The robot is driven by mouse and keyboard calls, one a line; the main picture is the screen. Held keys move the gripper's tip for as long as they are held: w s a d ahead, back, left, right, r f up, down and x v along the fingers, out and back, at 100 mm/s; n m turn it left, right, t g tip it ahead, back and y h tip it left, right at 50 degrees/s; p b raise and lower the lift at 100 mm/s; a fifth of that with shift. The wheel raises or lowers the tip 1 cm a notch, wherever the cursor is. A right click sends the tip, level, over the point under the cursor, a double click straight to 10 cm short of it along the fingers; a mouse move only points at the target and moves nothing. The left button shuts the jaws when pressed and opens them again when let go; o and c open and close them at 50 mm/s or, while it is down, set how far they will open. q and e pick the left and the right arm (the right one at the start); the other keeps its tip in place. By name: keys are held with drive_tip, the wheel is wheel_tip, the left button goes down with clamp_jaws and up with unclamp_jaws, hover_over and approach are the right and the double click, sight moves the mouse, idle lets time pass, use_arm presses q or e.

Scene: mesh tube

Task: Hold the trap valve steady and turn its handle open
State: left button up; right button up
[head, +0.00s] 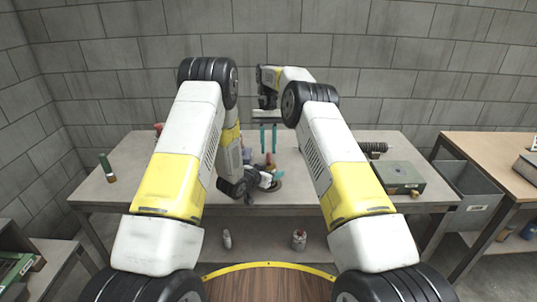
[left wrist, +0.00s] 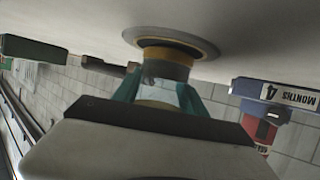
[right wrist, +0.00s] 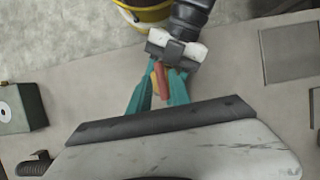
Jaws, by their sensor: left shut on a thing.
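The trap valve (left wrist: 162,70) is a small upright brass and clear body on a round flange, standing on the grey workbench (head: 330,175). My left gripper (head: 268,180) reaches it low from the left and is shut on its body, a teal finger on each side in the left wrist view. The valve's red handle (right wrist: 160,78) shows in the right wrist view and as a small red spot in the head view (head: 268,158). My right gripper (head: 268,142) points down above the valve, its teal fingers apart. The handle appears between them in the right wrist view; contact cannot be told.
A green box (head: 400,178) and a dark ribbed cylinder (head: 372,147) lie on the bench's right. A green bottle (head: 106,168) stands at the left. Grey bins (head: 468,190) stand beyond the right edge. My arms hide part of the bench.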

sight(268, 156)
wheel_tip(268, 156, up, 6)
idle(0.5)
use_arm(q)
drive_tip(key=o, duration=1.6)
